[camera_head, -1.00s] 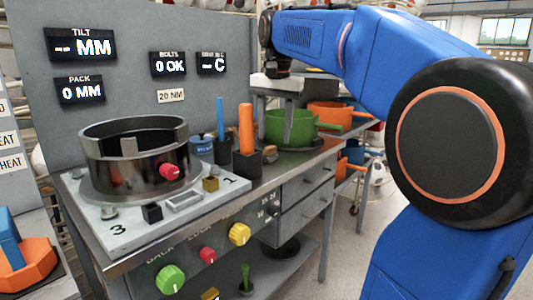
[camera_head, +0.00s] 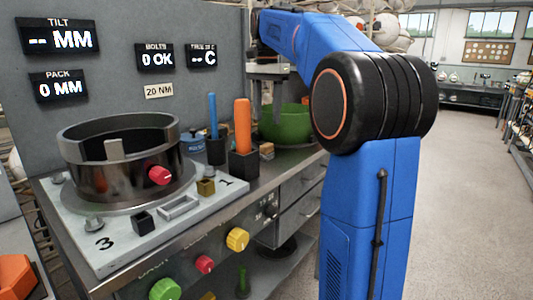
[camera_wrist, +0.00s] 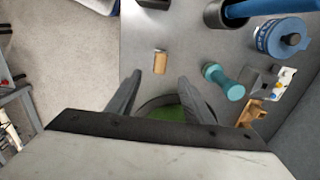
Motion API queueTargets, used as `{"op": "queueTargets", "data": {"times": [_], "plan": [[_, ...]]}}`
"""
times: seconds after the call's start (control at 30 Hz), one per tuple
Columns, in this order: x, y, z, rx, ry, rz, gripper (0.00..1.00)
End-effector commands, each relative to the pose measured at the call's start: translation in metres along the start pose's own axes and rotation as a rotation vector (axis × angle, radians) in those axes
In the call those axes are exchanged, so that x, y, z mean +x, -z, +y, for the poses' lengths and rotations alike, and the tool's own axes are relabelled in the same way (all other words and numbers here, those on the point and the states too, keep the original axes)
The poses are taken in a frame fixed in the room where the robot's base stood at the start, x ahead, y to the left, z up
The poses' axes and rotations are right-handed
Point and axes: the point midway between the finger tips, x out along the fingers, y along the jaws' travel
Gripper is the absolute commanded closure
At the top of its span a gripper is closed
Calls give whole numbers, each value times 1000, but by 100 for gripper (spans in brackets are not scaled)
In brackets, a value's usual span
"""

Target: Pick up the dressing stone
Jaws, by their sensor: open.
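A small tan block (camera_wrist: 160,62), which looks like the dressing stone, lies on the grey bench top in the wrist view, just beyond my fingertips. A small tan block also shows in the head view (camera_head: 267,150), right of the orange-handled tool. My gripper (camera_wrist: 160,77) is open and empty, its two dark fingers pointing toward the block from above the bench. Part of the green pot (camera_wrist: 170,112) shows between the fingers. I cannot tell the gripper's height above the block.
A teal dumbbell-shaped tool (camera_wrist: 224,82) and a blue lidded jar (camera_wrist: 282,38) lie right of the block. The green pot (camera_head: 285,125) stands behind it. The orange-handled tool (camera_head: 243,127) stands upright in a black holder. The press ring (camera_head: 120,165) fills the bench's left.

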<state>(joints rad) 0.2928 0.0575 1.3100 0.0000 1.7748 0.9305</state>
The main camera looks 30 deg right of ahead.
Motion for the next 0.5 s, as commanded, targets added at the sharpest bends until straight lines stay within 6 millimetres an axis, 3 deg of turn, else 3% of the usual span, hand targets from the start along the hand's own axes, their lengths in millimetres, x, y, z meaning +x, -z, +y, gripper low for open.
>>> {"op": "queueTargets", "data": {"times": [0.3, 0.5], "plan": [[54, 0, 0, -1, -1, -1, 53], [68, 0, 0, -1, 1, 1, 53]]}}
